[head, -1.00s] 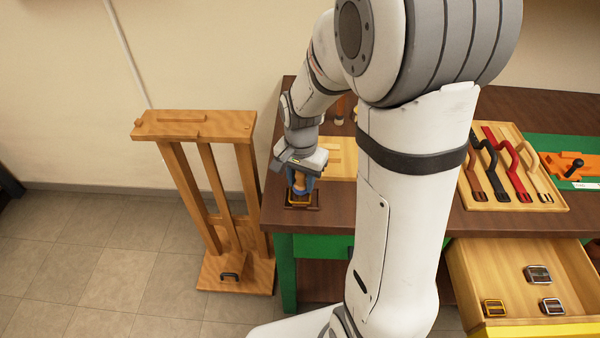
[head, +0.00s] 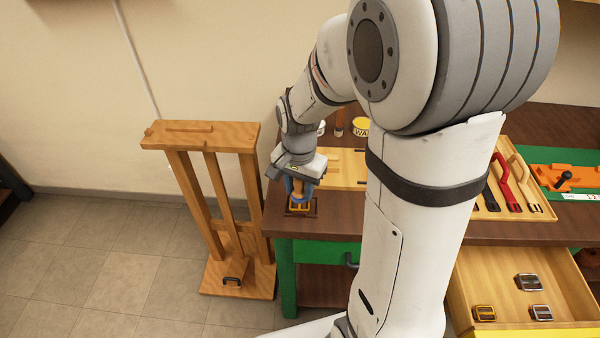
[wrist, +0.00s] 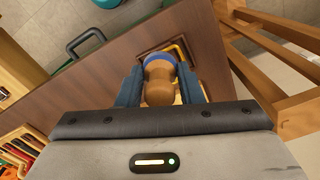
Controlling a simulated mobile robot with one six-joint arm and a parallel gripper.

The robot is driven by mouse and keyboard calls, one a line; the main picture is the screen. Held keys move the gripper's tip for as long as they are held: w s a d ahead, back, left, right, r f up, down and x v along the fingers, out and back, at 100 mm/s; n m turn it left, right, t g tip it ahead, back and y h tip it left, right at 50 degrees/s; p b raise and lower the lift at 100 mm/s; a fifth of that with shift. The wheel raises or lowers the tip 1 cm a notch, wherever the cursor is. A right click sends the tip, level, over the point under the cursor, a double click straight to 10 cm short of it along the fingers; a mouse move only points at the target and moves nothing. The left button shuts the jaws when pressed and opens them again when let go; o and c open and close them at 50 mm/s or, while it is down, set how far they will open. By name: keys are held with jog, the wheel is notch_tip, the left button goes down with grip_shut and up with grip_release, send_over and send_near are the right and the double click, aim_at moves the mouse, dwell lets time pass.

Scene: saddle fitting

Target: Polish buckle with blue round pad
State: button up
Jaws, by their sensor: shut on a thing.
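My gripper (head: 299,186) is shut on the wooden handle of the blue round pad at the near left corner of the workbench. In the wrist view the knobbed wooden handle (wrist: 159,88) sits between my two blue fingers, and the pad's blue rim (wrist: 160,58) shows beyond it. A brass-yellow buckle (head: 300,209) lies in a dark square recess on the bench, directly under the pad. In the wrist view part of the buckle (wrist: 180,50) shows beside the pad. The pad hides the rest, and I cannot tell whether it touches the buckle.
An open drawer (head: 465,283) at the right holds several buckles. A wooden stand (head: 205,137) is close left of the bench. A yellow tin (head: 361,127) stands at the back.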

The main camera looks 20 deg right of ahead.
jog(key=shift+r+p, duration=0.75)
jog(key=shift+r, duration=0.6)
jog(key=shift+f, duration=0.1)
